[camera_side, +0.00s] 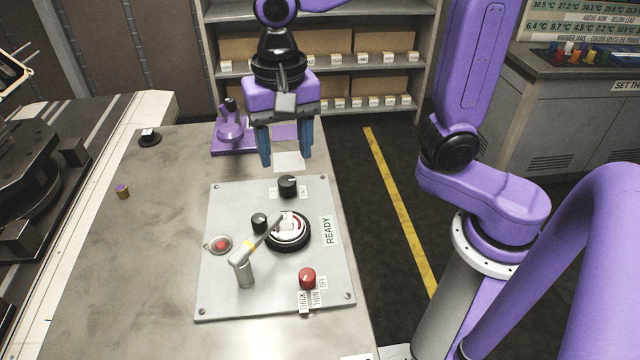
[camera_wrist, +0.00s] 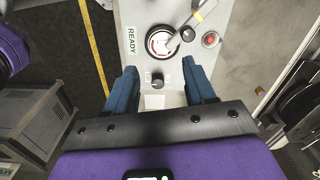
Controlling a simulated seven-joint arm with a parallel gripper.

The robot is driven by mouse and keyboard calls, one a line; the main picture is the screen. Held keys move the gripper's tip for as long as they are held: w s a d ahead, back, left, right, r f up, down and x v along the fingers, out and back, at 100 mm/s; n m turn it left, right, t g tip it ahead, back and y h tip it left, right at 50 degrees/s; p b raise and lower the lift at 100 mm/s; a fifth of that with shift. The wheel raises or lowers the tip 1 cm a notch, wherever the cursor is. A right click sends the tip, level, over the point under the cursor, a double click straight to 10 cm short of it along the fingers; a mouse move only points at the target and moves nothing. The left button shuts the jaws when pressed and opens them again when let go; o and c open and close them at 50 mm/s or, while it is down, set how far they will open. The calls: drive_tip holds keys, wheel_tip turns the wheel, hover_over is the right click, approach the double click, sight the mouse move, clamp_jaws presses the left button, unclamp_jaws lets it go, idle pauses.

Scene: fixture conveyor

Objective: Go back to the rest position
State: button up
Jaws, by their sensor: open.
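My gripper (camera_side: 286,160) is open, with two blue fingers pointing down and nothing between them. In the side view it hangs above the far end of the grey control panel (camera_side: 220,285), over the area behind the black knob (camera_side: 288,186). In the wrist view the gripper (camera_wrist: 160,80) shows its fingers apart on either side of the panel's end, with the black knob (camera_wrist: 157,79) between them in the picture. No contact with the panel shows.
The panel carries a lever (camera_side: 245,262), a round dial (camera_side: 288,231), a red knob (camera_side: 307,278) and a red button (camera_side: 220,244). A purple stand (camera_side: 232,140) is at the table's far edge. Shelves (camera_side: 385,62) stand behind. The table's left part is mostly clear.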

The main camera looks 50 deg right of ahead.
drive_tip(key=s+d+f+n, duration=0.3)
drive_tip(key=s+d+n, duration=0.3)
drive_tip(key=n, duration=0.3)
drive_tip(key=s+d+f+n, duration=0.3)
drive_tip(key=s+d+n, duration=0.4)
drive_tip(key=s+n, duration=0.2)
drive_tip(key=shift+s+f+n, duration=0.25)
drive_tip(key=shift+n, duration=0.35)
idle(1.5)
